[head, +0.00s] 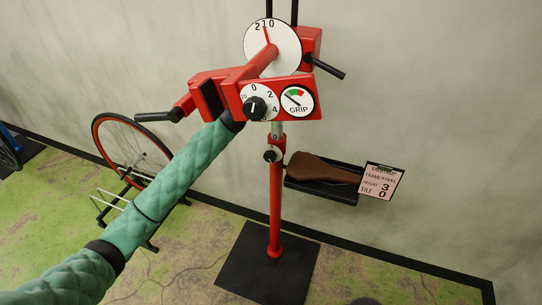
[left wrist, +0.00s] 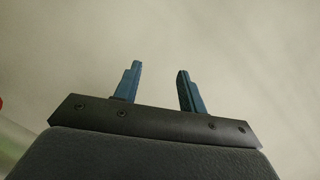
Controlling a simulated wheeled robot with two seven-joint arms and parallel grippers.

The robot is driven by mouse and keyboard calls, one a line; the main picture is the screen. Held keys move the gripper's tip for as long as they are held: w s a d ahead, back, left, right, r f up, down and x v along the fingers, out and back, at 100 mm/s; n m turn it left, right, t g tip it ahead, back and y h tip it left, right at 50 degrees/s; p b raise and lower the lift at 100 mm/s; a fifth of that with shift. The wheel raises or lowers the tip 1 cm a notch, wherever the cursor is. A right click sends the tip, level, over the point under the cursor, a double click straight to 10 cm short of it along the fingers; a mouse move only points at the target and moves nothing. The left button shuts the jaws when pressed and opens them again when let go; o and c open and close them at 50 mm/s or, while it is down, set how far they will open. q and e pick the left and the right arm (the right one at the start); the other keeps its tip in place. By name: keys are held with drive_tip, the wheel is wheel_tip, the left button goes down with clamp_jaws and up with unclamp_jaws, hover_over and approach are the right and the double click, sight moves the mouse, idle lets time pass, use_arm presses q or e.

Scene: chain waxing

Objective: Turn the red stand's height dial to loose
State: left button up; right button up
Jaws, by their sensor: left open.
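The red stand (head: 276,205) rises from a black base plate (head: 262,268) to a red head near the wall. A small round knob (head: 273,154) sits on the post's collar below the head; I cannot read any loose mark on it. The head carries a numbered dial with a black knob (head: 256,107), a GRIP gauge (head: 297,100) and an upper round scale (head: 272,48) with a red pointer. My left arm, in a green sleeve, reaches up to the head, which hides its gripper. In the left wrist view my left gripper (left wrist: 159,72) is open and empty, facing bare wall.
A black tray (head: 322,198) with a brown saddle (head: 320,170) sticks out right of the post. A card (head: 381,183) beside it reads height 3, tilt 0. Black handles project from the head. A bicycle wheel (head: 130,150) stands at the left. Wall space at right is clear.

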use_arm(q)
drive_tip(key=w+m+t+h, duration=0.2)
drive_tip(key=w+m+h, duration=0.1)
drive_tip(key=w+m, duration=0.2)
drive_tip(key=n+g+h, duration=1.4)
drive_tip(key=n+g, duration=0.9)
drive_tip(key=n, duration=1)
approach(271, 156)
drive_tip(key=d+f, duration=0.1)
drive_tip(key=d, duration=0.1)
drive_tip(key=p+x, duration=0.1)
drive_tip(key=x, duration=0.2)
drive_tip(key=p+x, duration=0.2)
drive_tip(key=x, duration=0.2)
drive_tip(key=shift+w+d+p, duration=0.2)
drive_tip(key=shift+p, duration=0.1)
drive_tip(key=shift+d, duration=0.2)
use_arm(e)
wheel_tip(271, 156, down, 16)
drive_tip(key=w, duration=0.1)
drive_tip(key=shift+w, duration=0.15)
